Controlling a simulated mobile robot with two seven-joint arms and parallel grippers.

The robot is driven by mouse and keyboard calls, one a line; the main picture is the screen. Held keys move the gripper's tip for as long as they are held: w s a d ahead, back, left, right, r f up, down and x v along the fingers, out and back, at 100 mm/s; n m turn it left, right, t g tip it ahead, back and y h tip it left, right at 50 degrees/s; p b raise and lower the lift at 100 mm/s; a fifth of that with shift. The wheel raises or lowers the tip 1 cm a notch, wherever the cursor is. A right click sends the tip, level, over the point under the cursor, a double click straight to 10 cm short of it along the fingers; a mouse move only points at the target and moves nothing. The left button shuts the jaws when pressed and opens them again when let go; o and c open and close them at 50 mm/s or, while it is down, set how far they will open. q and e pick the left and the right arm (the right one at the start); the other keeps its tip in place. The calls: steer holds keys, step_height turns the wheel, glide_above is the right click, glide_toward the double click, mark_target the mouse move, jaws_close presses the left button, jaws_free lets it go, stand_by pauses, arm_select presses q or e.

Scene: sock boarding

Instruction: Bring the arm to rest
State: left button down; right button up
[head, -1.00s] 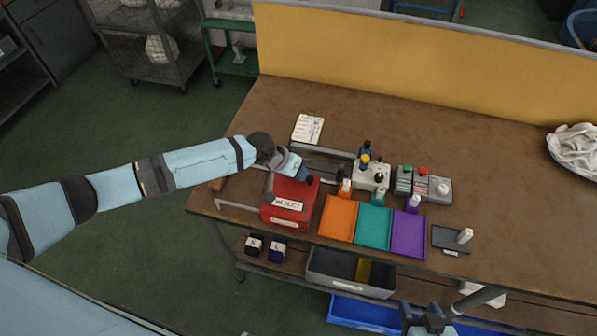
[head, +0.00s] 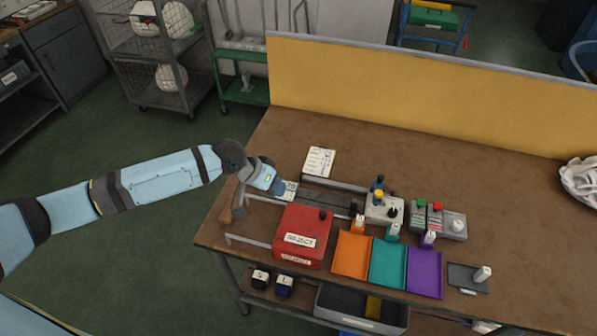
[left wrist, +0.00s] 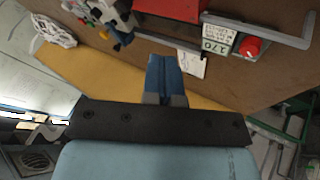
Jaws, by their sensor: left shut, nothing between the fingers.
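My left arm reaches in from the left in the head view. Its left gripper (head: 284,188) is shut and empty, above the left part of the brown workbench (head: 450,130), behind and left of the red reject box (head: 302,232). In the left wrist view the blue fingers (left wrist: 165,78) are together with nothing between them. A small number sign (left wrist: 217,36) and a red button (left wrist: 250,47) show to their right. My right gripper is in neither current view.
Orange (head: 351,254), teal (head: 388,262) and purple (head: 425,272) trays lie along the front edge. Switch boxes (head: 438,220) stand behind them. A yellow panel (head: 430,98) closes the back. A white bundle (head: 580,182) lies at far right. The bench's back middle is clear.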

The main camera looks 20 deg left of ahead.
mark_target(297, 253)
arm_select(q)
steer(key=s+d+f, duration=0.1)
steer(key=s+d, duration=0.1)
steer(key=s+d+f+t+h, duration=0.1)
steer(key=d, duration=0.1)
steer(key=s+d+f+t, duration=0.1)
steer(key=s+d+f, duration=0.1)
steer(key=d, duration=0.1)
steer(key=shift+s+d+m, duration=0.1)
steer(key=shift+s+m, duration=0.25)
steer(key=shift+m, duration=0.05)
steer(key=s, duration=0.1)
steer(key=s+d+f+t, duration=0.1)
steer(key=s+t, duration=0.1)
steer(key=s, duration=0.1)
steer(key=shift+d+f+p, duration=0.35)
steer(key=shift+p, duration=0.05)
steer(key=s+a+f+t+y, duration=0.1)
steer(key=s+a+f+y, duration=0.1)
steer(key=s, duration=0.4)
steer(key=s+a+f+n+t+y, duration=0.1)
steer(key=s+a+f+t+y, duration=0.1)
steer(key=s, duration=0.4)
steer(key=shift+s+a, duration=0.4)
steer(key=shift+a, duration=0.45)
